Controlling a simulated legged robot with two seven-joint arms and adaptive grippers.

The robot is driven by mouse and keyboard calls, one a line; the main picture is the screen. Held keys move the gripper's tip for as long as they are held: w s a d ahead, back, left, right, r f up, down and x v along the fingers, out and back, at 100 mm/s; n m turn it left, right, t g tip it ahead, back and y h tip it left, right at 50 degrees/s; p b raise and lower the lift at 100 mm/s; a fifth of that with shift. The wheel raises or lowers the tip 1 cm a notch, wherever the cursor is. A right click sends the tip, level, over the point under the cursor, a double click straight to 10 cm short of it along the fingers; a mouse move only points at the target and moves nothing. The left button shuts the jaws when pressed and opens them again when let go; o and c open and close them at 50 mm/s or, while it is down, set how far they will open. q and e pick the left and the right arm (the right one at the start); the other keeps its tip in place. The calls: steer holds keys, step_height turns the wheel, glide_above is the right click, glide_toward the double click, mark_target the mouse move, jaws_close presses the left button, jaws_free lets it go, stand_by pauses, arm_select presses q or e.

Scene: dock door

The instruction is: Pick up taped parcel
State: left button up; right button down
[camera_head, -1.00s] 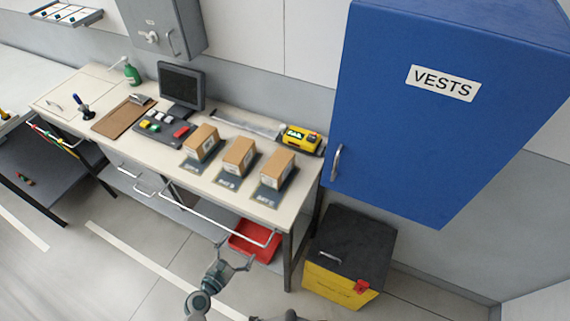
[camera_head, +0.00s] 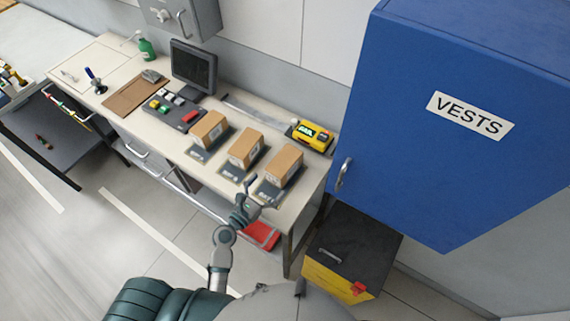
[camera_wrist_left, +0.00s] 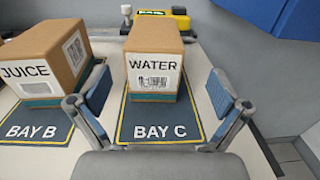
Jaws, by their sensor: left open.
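Three brown cardboard parcels stand in a row on the bench, on dark bay mats: left parcel (camera_head: 209,129), middle parcel (camera_head: 246,148) and right parcel (camera_head: 284,166). In the left wrist view the WATER parcel (camera_wrist_left: 154,50) stands upright on the BAY C mat (camera_wrist_left: 160,125). The JUICE parcel (camera_wrist_left: 45,55) is left of it, on BAY B. Both have a teal band along the bottom edge; I cannot tell which parcel is the taped one. My left gripper (camera_head: 260,190) is open and empty; in its wrist view its fingers (camera_wrist_left: 158,92) are apart, in front of WATER. My right gripper is not in view.
A yellow device (camera_head: 310,135) sits behind the parcels. A monitor (camera_head: 194,66) and a button panel (camera_head: 170,110) are to their left. The blue VESTS cabinet (camera_head: 440,170) overhangs at right. A black-and-yellow bin (camera_head: 352,250) and a red tray (camera_head: 262,236) are lower.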

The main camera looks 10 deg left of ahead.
mark_target(273, 177)
arm_select(q)
steer(key=shift+x, duration=0.9)
steer(key=shift+w+d+f, duration=0.1)
steer(key=shift+w+d, duration=0.05)
steer(key=shift+w, duration=0.5)
steer(key=shift+w+d, duration=0.1)
steer(key=shift+w, duration=0.25)
steer(key=x, duration=0.4)
steer(key=shift+w+f+p, duration=0.25)
steer(key=shift+p, duration=0.1)
steer(key=shift+s, duration=0.1)
steer(key=shift+c, duration=0.8)
steer(key=shift+r, duration=0.1)
steer(key=c, duration=1.3)
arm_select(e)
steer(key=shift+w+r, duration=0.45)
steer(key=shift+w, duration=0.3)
arm_select(q)
steer(key=shift+c, duration=0.2)
